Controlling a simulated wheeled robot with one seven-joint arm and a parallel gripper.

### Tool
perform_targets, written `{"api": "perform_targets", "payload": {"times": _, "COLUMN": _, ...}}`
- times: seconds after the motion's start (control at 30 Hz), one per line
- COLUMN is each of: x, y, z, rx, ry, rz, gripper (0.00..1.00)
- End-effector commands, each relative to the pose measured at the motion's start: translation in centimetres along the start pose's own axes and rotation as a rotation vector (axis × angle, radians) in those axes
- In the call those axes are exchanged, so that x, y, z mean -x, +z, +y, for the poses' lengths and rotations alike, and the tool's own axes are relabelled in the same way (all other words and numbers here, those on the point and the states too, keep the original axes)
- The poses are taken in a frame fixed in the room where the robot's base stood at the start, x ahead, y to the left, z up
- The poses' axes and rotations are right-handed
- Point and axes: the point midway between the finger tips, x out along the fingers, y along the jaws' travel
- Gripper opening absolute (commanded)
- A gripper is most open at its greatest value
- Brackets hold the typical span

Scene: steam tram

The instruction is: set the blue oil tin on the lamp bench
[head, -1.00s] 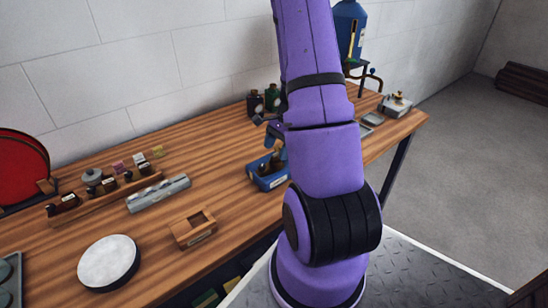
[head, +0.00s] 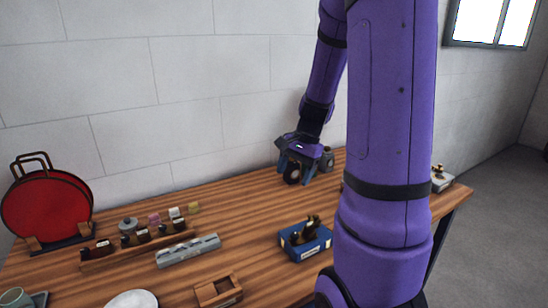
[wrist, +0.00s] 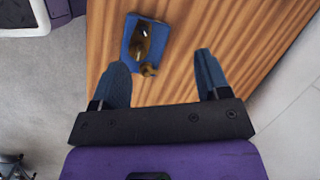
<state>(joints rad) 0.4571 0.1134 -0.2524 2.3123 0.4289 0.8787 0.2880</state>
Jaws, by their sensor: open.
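I cannot single out a blue oil tin with certainty. A blue open box or tray (head: 296,252) with a dark and brass-coloured object in it sits on the wooden bench (head: 245,262). It also shows in the wrist view (wrist: 131,43), beyond the fingertips. My gripper (head: 303,172) is over the back of the bench, near the wall. I cannot tell which bench is the lamp bench.
A wooden rack (head: 130,252) with small jars, a grey bar (head: 188,250), a small wooden frame (head: 218,290) and a white disc (head: 132,300) stand on the left part. A red round piece (head: 48,205) is at far left. My arm hides much of the right.

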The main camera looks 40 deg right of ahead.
Motion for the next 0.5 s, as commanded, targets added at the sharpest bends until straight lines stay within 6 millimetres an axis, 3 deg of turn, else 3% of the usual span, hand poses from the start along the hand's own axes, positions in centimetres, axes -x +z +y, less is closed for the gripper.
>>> {"api": "perform_targets", "payload": {"times": 0.03, "x": 1.0, "y": 1.9, "z": -0.7, "rx": 0.081, "ry": -0.006, "rz": 0.019, "gripper": 0.69}}
{"api": "perform_targets", "payload": {"times": 0.2, "x": 3.6, "y": 7.6, "z": -1.9, "rx": 0.338, "ry": -0.007, "rz": 0.080, "gripper": 0.69}}
{"api": "perform_targets", "payload": {"times": 0.5, "x": 7.3, "y": 16.9, "z": -1.2, "rx": 0.777, "ry": -0.002, "rz": 0.217, "gripper": 0.69}}
